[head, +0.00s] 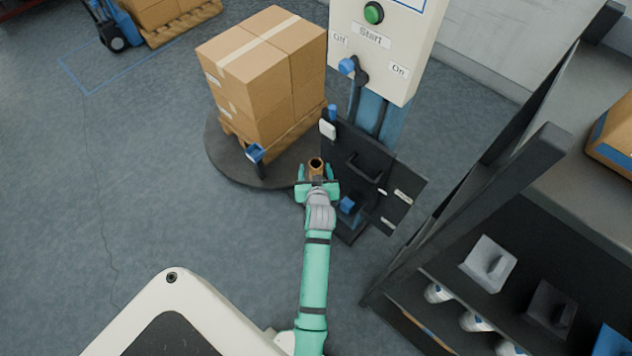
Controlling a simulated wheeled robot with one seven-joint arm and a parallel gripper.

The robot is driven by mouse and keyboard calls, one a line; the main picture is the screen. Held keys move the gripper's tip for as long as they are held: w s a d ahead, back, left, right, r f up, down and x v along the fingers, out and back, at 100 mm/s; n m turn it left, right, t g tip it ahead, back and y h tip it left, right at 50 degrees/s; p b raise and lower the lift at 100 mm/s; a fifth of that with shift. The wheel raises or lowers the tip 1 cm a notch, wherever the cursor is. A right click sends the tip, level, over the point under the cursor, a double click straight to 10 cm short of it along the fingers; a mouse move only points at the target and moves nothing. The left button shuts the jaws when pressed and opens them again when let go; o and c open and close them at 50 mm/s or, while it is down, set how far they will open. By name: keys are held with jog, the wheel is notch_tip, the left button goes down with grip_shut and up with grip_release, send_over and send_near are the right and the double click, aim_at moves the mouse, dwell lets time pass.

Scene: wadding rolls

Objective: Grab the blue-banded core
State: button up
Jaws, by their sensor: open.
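A brown tube core (316,165) with a dark open end stands between or just beyond the jaws of my gripper (318,182). No blue band shows on this core; its lower part is hidden by my gripper. My gripper is open, with its fingers near both sides of the core. I cannot tell whether they touch it. No core with a clear blue band is seen elsewhere.
A dark round turntable (222,158) carries stacked cartons (262,75) at the left. A control post (385,50) and black panel (385,190) stand close by my gripper. A dark shelf (480,215) with white rolls (474,321) fills the right.

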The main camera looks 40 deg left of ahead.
aim_at(316, 167)
jog(key=shift+x, duration=1.95)
jog(key=shift+w+d, duration=0.1)
jog(key=shift+d, duration=0.1)
jog(key=shift+c, duration=0.7)
jog(key=c, duration=1.4)
jog(key=shift+o, duration=0.2)
jog(key=shift+r, duration=0.1)
